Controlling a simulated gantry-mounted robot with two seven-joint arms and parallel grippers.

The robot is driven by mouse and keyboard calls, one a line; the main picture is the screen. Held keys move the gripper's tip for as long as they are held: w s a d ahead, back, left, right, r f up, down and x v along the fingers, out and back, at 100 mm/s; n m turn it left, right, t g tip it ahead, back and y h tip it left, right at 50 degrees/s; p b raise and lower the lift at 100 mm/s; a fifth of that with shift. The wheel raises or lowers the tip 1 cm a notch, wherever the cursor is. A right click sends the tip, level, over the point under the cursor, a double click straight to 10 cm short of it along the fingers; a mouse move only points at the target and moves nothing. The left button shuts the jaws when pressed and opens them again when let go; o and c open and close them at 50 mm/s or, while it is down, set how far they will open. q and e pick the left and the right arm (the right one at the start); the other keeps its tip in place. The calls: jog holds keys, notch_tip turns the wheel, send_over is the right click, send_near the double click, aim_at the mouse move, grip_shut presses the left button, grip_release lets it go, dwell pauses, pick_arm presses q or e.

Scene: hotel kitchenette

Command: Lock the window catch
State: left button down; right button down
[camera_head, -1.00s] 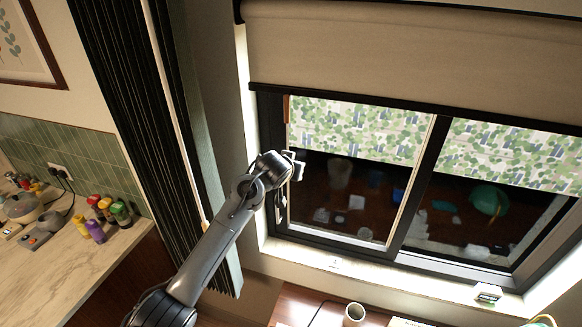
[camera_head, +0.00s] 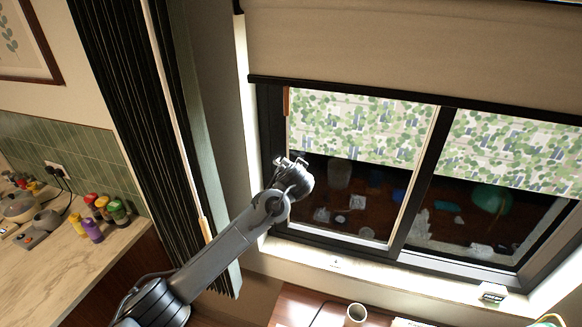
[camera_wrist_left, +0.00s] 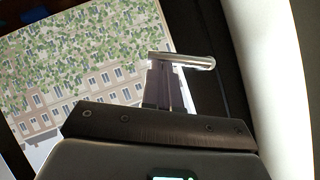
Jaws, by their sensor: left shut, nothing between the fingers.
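The window catch (camera_wrist_left: 190,61) shows in the left wrist view as a bright silver lever on the dark window frame, lying nearly level across the picture. My left gripper (camera_wrist_left: 165,86) is shut and empty, its fingertips close below the lever. I cannot tell whether they touch it. In the head view my left gripper (camera_head: 288,163) is at the left side of the window (camera_head: 400,175), in front of the dark frame. The catch cannot be made out clearly there behind the gripper. My right gripper is not in view.
A beige roller blind (camera_head: 400,45) covers the window's upper part. A dark curtain (camera_head: 135,90) hangs left of it. A mug (camera_head: 355,314) stands on the desk below the sill. Several coloured bottles (camera_head: 93,230) stand on the counter at left.

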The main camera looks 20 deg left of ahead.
pick_arm(q)
jog(key=a+f+m+t+y+b, duration=0.1)
jog(key=a+f+m+y+b, duration=0.2)
jog(key=b, duration=0.8)
jog(key=shift+a+f+m+t+y+b, duration=0.3)
jog(key=shift+f+m+y, duration=0.65)
jog(key=shift+f, duration=0.65)
jog(key=s+d+b, duration=0.2)
jog(key=s+d, duration=0.6)
jog(key=d, duration=0.1)
jog(key=shift+s+d+b, duration=0.4)
jog(key=shift+s+r, duration=0.1)
